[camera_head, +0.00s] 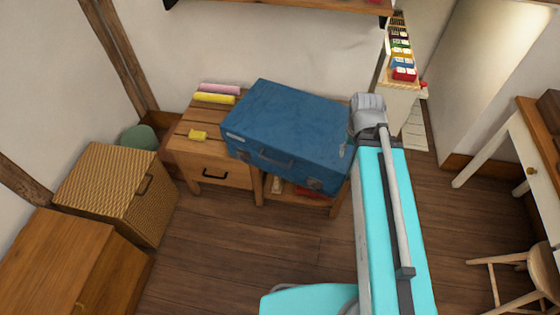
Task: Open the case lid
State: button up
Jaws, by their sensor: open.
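The case (285,120) is a worn blue suitcase lying flat on a wooden bench (180,140), with its lid down. Its dark handle (262,159) is on the front side that faces me, with a metal corner or latch piece near each end. My arm reaches up from the bottom right, and its grey end joint is beside the right edge of the case in the picture. I cannot make out the jaws of my gripper. I cannot tell whether the arm touches the case.
A wicker box (110,190) and a wooden cabinet (50,260) stand at left. A shelf (290,4) hangs above. A stool (540,265) stands right. The floor in front is clear.

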aim_at(306, 131)
jog(key=z, duration=0.05)
jog(key=k, duration=1.5)
jog(key=u, duration=0.5)
jog(key=i, duration=1)
jog(key=z, duration=0.05)
